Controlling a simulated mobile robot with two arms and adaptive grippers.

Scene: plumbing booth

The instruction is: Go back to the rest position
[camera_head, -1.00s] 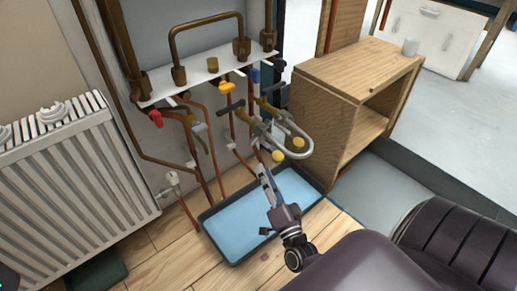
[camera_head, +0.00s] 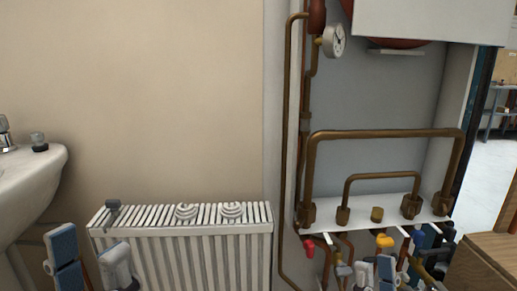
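My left gripper (camera_head: 90,262) is at the bottom left, in front of the radiator. Its two fingers stand apart with nothing seen between them, one showing a blue-grey pad. My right gripper (camera_head: 375,275) is at the bottom, right of centre, in front of the pipework. Its fingertips are a little apart, one with a blue-grey pad, and no held thing shows. The lower parts of both grippers are cut off by the picture's edge.
A white radiator (camera_head: 200,250) carries two white coils (camera_head: 231,211). A sink (camera_head: 30,175) is at the left. Copper pipes (camera_head: 385,134) rise above a white manifold shelf (camera_head: 390,212) with red and yellow valves. A wooden cabinet (camera_head: 490,262) stands at the lower right.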

